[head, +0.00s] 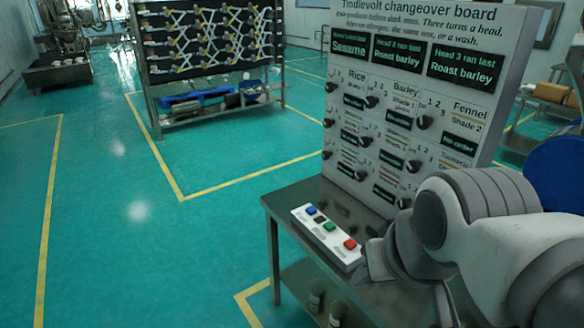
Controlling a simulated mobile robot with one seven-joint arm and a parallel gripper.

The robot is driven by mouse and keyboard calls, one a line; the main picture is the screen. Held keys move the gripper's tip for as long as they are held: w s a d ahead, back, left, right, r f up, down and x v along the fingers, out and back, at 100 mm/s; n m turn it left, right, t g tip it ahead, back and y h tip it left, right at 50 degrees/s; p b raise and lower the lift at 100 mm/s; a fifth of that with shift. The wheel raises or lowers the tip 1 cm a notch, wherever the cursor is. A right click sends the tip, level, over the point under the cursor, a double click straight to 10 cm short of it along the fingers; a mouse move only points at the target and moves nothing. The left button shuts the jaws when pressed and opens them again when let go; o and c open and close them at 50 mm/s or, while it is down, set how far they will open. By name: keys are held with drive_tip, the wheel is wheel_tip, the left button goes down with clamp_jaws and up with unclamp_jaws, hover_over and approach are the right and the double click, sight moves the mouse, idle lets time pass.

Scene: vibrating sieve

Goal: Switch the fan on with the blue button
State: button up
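A white button box (313,236) lies on the steel table in front of the changeover board. It carries a row of buttons. The blue button (309,210) is at the far left end, then a dark one, a green button (329,226) and a red button (350,244) at the near right end. The labels are too small to read. My gripper (368,262) is at the red end of the box, away from the blue button. My arm hides most of it, and its fingers cannot be made out. I cannot identify a fan in view.
The changeover board (420,110), with several black knobs, stands upright behind the box. The steel table (285,205) has jars on its lower shelf. A blue rounded object (556,170) is at the right edge. A rack (152,108) stands behind; green floor is clear at left.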

clamp_jaws()
idle(1.5)
